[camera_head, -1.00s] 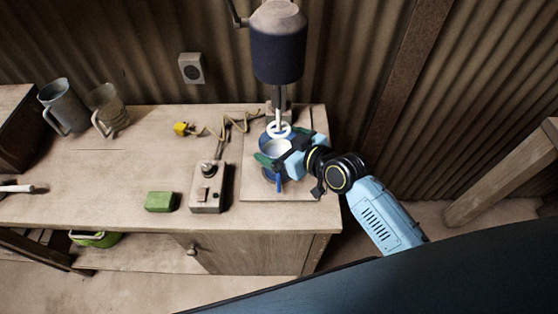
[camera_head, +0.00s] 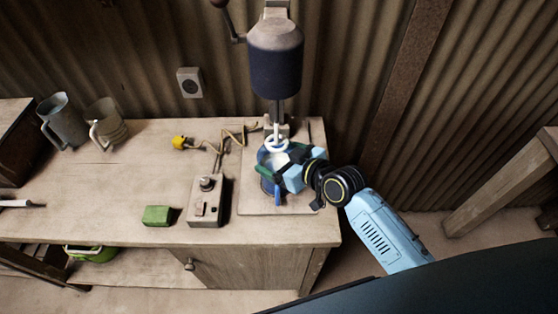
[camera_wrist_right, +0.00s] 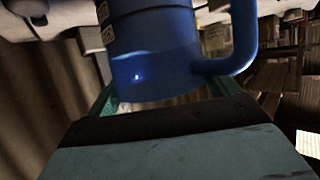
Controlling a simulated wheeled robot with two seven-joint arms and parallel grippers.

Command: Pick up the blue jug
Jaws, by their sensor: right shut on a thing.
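The blue jug (camera_head: 269,186) stands under the press (camera_head: 277,62) on the board at the bench's right end. It is partly hidden by my right gripper (camera_head: 273,166). The right gripper comes in from the right, with its green fingers around the jug's body, and is shut on it. In the right wrist view the jug (camera_wrist_right: 155,55) fills the upper middle between the green fingers, with its handle to the right. I cannot tell whether the jug touches the board. My left gripper is not in view.
A control box (camera_head: 207,201) and a green block (camera_head: 157,215) lie left of the board (camera_head: 247,207). A yellow plug (camera_head: 180,142) with a cable lies behind them. A grey jug (camera_head: 63,120) and a beige jug (camera_head: 105,122) stand at the back left. The bench front is clear.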

